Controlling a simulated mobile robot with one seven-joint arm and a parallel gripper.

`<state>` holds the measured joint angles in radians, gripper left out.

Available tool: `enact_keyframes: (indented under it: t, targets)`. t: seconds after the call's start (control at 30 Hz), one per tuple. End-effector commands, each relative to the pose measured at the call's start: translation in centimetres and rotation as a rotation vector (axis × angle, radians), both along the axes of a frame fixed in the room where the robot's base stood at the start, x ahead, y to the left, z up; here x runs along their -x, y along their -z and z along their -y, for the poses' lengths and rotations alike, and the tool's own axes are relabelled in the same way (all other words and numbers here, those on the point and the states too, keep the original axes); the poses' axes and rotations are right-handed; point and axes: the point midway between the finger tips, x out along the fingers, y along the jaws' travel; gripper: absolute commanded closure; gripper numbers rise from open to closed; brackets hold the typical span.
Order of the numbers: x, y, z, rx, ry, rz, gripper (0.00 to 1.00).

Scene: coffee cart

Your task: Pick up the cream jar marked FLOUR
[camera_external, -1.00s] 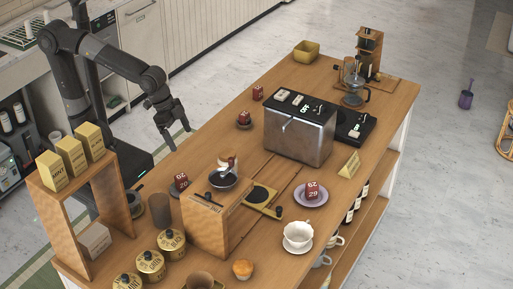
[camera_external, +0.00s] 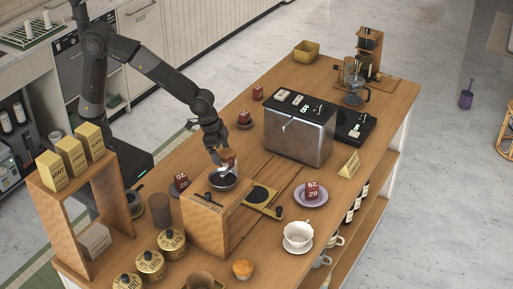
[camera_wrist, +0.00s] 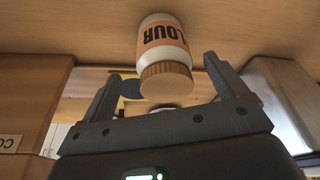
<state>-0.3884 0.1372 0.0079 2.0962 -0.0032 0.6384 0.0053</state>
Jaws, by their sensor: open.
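The cream jar marked FLOUR (camera_wrist: 163,38) has a tan label and a ribbed brown lid. In the wrist view it appears upside down, its lid towards me and between my fingertips, with gaps on both sides. Only part of the word shows. My gripper is open and empty; both fingers also show in the wrist view (camera_wrist: 162,72). How deep the jar sits between them I cannot tell.
A metal coffee machine (camera_external: 298,139) is to the right. Red blocks (camera_external: 181,182) stand nearby, and several yellow canisters (camera_external: 150,264) line the near left edge.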

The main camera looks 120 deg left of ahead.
Motion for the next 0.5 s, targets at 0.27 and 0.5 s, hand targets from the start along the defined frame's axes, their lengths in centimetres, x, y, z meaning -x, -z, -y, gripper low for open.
enact_keyframes:
  t: [0.27, 0.5]
  targets:
    - [-1.0, 2.7, -0.8, 0.001, -0.001, -0.002, 0.10]
    - [-1.7, 4.9, -1.1, 0.000, 0.000, 0.000, 0.10]
